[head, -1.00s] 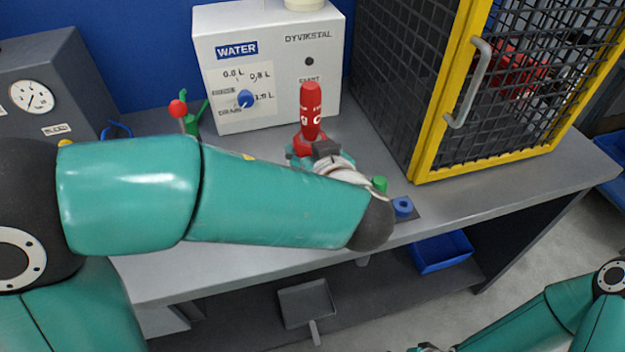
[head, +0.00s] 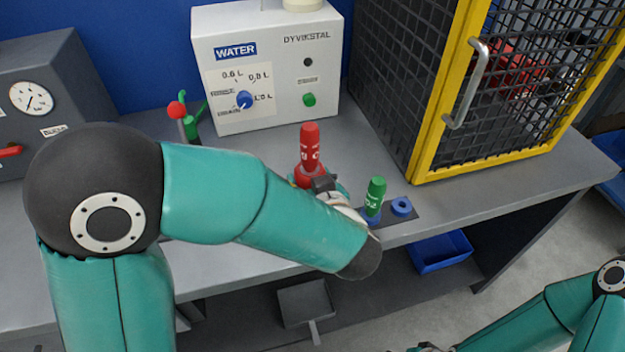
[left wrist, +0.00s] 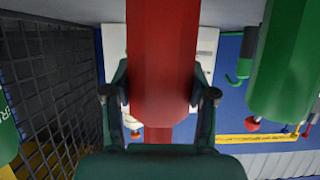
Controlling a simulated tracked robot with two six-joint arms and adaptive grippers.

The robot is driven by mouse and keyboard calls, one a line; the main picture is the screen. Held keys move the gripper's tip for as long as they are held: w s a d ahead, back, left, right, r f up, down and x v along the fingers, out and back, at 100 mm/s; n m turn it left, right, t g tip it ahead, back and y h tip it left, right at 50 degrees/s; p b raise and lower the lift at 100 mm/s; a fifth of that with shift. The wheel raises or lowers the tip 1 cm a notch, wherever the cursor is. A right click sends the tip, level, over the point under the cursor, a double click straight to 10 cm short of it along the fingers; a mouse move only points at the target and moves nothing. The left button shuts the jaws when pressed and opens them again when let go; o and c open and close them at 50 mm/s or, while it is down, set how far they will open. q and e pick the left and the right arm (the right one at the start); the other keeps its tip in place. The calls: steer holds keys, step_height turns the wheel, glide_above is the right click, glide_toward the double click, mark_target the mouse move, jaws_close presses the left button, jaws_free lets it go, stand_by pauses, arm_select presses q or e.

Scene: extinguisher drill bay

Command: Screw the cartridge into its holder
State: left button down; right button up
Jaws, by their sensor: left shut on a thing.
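A red cartridge (head: 310,150) with white lettering stands upright over the bench, with a wider red part at its lower end. My left gripper (head: 322,185) is shut on it, partly hidden behind my forearm. In the left wrist view the red cartridge (left wrist: 162,55) fills the middle between the two fingers (left wrist: 160,100). To its right in the head view a green cartridge (head: 375,193) stands upright in a blue holder. Beside that is an empty blue ring holder (head: 401,205) on a dark plate. Only a sliver of my right gripper (head: 430,348) shows at the bottom edge.
The white water unit (head: 262,70) stands behind. The yellow-framed mesh cage (head: 440,150) stands at the right. A red-knobbed lever (head: 177,110) is at the left. In the left wrist view a large green cylinder (left wrist: 285,60) is close on the right.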

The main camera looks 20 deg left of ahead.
arm_select(q)
steer(key=shift+f, duration=0.15)
steer(key=c, duration=0.8)
jaws_free()
steer(key=shift+f, duration=0.15)
steer(key=o, duration=0.5)
steer(key=shift+c, duration=0.2)
steer(key=shift+r, duration=0.25)
steer(key=shift+s+d, duration=0.25)
steer(key=shift+s, duration=0.1)
steer(key=b+v, duration=0.2)
steer(key=v, duration=0.9)
